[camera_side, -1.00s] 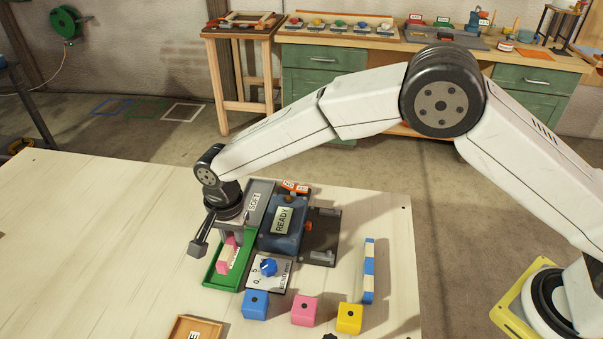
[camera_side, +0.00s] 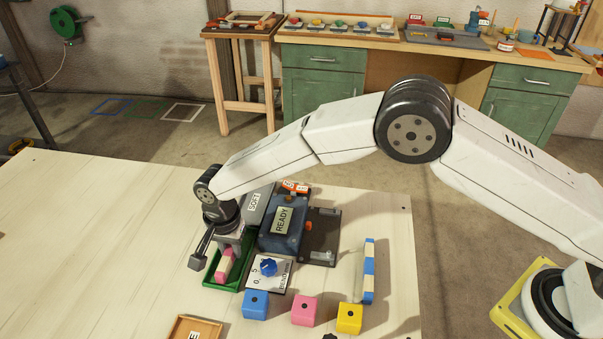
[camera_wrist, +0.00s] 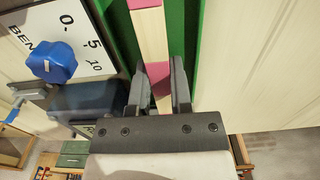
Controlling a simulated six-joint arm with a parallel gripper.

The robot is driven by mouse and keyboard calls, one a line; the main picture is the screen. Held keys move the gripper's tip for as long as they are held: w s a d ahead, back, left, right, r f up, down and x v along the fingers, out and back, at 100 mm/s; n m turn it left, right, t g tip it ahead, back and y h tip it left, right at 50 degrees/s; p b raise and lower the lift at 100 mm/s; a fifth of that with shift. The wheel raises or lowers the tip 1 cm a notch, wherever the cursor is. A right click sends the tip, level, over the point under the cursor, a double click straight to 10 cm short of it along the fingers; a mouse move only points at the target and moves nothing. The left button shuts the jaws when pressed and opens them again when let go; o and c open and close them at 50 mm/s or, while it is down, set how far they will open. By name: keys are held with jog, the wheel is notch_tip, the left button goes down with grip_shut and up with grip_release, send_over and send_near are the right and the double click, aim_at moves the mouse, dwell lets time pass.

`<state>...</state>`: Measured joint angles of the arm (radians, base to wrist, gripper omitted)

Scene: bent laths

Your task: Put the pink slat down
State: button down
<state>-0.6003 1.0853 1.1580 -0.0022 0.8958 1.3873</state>
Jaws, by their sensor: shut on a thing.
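The pink slat (camera_side: 224,265) has pink and cream bands. My gripper (camera_wrist: 159,82) is shut on it, with one finger on each side, and the slat also shows in the wrist view (camera_wrist: 150,38). In the side view my gripper and the slat are down at the green tray (camera_side: 211,277). The slat lies along the tray, whose green also shows on both sides of it in the wrist view. Whether the slat touches the tray floor I cannot tell. Part of the slat is hidden by my gripper.
Right of the tray are a dial panel (camera_side: 281,279) with a blue knob and the blue READY machine (camera_side: 284,238). Blue (camera_side: 255,305), pink (camera_side: 304,311) and yellow (camera_side: 349,318) blocks stand in front. A blue-and-cream slat (camera_side: 369,270) lies further right. The table's left side is clear.

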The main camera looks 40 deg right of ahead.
aim_at(230, 248)
jog(key=shift+f, duration=0.15)
jog(key=c, duration=0.5)
grip_release()
jog(key=shift+c, duration=0.2)
notch_tip(230, 248, up, 12)
jog(key=shift+r, duration=0.2)
dwell(0.6)
